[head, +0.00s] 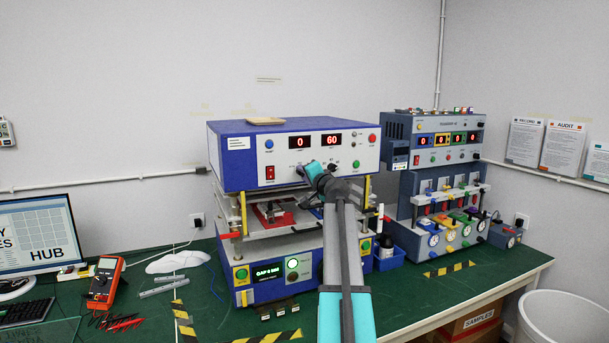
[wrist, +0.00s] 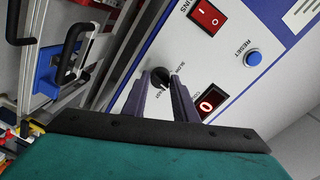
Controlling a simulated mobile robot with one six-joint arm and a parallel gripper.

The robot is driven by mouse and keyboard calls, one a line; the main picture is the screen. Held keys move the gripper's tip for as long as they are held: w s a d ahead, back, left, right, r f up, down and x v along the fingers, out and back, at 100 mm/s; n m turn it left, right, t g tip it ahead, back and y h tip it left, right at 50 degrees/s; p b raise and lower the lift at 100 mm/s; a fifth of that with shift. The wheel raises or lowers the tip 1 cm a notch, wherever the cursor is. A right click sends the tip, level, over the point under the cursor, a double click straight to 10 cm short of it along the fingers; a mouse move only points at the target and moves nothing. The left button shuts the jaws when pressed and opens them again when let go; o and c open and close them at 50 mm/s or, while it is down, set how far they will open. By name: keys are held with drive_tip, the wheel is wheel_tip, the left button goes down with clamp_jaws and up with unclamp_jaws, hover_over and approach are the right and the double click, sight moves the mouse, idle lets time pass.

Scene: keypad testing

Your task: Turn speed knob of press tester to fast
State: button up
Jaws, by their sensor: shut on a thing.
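The press tester (head: 228,165) is a blue and white machine at the middle of the bench, with red displays reading 0 and 60 on its front panel. In the wrist view its speed knob (wrist: 162,76) is small and black, with SLOW and FAST lettering beside it. My gripper (wrist: 161,80) is shut on this knob, one finger on each side. The knob's pointer is too small and too covered to read. In the head view my gripper (head: 309,172) is against the panel below the displays and hides the knob.
The panel's red mains switch (wrist: 208,14) and blue reset button (wrist: 253,58) are close to my gripper. A second tester (head: 440,150) stands to the right. A red multimeter (head: 105,282) and a monitor (head: 40,240) are on the left.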

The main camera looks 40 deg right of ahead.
drive_tip(key=m+p, duration=0.3)
drive_tip(key=m, duration=0.7)
drive_tip(key=shift+r+y, duration=0.15)
drive_tip(key=shift+y, duration=0.25)
drive_tip(key=o, duration=1)
drive_tip(key=shift+o, duration=0.2)
drive_tip(key=shift+s, duration=0.1)
